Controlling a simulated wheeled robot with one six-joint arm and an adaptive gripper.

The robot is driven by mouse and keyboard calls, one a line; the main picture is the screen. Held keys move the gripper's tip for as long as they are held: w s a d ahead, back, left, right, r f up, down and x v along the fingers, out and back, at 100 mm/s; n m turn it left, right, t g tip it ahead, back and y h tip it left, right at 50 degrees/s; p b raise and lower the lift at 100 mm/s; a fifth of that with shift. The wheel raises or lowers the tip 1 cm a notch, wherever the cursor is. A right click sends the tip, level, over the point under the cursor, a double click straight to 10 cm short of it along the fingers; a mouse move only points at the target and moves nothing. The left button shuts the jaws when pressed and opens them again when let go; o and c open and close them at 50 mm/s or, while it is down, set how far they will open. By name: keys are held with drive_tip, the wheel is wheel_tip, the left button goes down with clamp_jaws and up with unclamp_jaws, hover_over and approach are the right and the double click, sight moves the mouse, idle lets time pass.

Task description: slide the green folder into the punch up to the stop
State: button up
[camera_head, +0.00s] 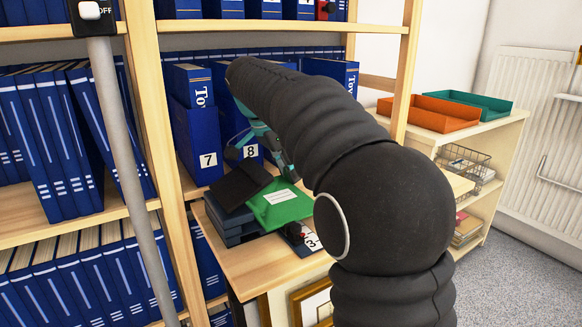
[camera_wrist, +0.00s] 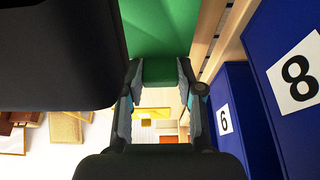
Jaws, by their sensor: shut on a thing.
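The green folder (camera_head: 279,203) with a white label lies tilted at the front of the wooden shelf. It also fills the top middle of the wrist view (camera_wrist: 160,28). My gripper (camera_head: 287,165), with teal fingers, is at the folder's far right edge and is shut on it. In the wrist view my gripper's fingers (camera_wrist: 160,78) stand on both sides of a green part. A black device (camera_head: 238,187), which looks like the punch, is left of the folder, beside or overlapping its left edge. Its slot and stop cannot be made out.
Blue binders, including number 7 (camera_head: 207,160) and number 8 (camera_wrist: 298,78), stand close behind. A numbered dark item (camera_head: 303,238) lies at the shelf's front right. Orange (camera_head: 430,113) and green trays sit farther right.

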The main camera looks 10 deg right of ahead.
sight(278, 183)
drive_tip(key=shift+s+a, duration=0.3)
drive_tip(key=shift+a, duration=0.55)
drive_tip(key=shift+s+a, duration=0.25)
drive_tip(key=shift+a, duration=0.6)
idle(0.5)
drive_tip(key=o, duration=1.2)
wheel_tip(278, 183, up, 5)
drive_tip(key=p, duration=0.4)
drive_tip(key=shift+p, duration=0.35)
drive_tip(key=shift+r, duration=1)
